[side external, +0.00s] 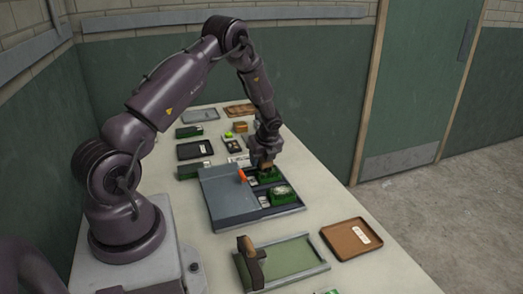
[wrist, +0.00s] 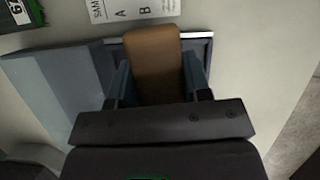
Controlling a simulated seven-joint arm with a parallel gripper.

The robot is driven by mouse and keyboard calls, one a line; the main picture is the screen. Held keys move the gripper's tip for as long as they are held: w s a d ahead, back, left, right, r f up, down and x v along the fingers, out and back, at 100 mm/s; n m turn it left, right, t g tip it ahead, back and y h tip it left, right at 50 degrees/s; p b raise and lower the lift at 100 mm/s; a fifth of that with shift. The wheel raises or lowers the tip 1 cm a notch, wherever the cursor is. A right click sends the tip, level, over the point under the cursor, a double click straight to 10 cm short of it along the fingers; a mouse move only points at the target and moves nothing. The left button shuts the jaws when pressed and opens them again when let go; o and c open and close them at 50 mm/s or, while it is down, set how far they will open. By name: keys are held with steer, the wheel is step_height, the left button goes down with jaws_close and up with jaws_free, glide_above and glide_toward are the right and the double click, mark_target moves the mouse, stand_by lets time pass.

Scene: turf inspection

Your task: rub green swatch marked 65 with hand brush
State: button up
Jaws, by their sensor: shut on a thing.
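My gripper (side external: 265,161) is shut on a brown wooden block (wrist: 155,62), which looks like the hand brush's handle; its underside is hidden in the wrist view. In the side view it is low over the far compartment of a grey case (side external: 222,198), at a green swatch (side external: 272,178). I cannot tell whether they touch. A second green swatch (side external: 283,194) lies in the nearer compartment. A green piece with a dark number label (wrist: 20,14), partly cut off, shows at the wrist view's top left. I cannot make out a 65 anywhere.
An orange piece (side external: 242,175) stands up at the case. A shallow green-floored tray (side external: 290,262) with a brown-handled tool (side external: 249,262) and a brown tray (side external: 350,239) are nearer. A lettered white card (wrist: 130,10) lies beyond the case. Several trays and small items fill the far end.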

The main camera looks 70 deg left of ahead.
mark_target(273, 174)
steer(key=shift+d+f, duration=0.15)
steer(key=shift+d, duration=1.4)
steer(key=shift+d+f, duration=0.1)
steer(key=shift+d, duration=1.45)
steer(key=shift+w, duration=0.4)
steer(key=shift+a, duration=2.9)
steer(key=shift+w+a, duration=0.25)
steer(key=shift+w, duration=0.4)
steer(key=shift+s+d, duration=0.1)
steer(key=shift+d, duration=3.1)
step_height(273, 174, up, 8)
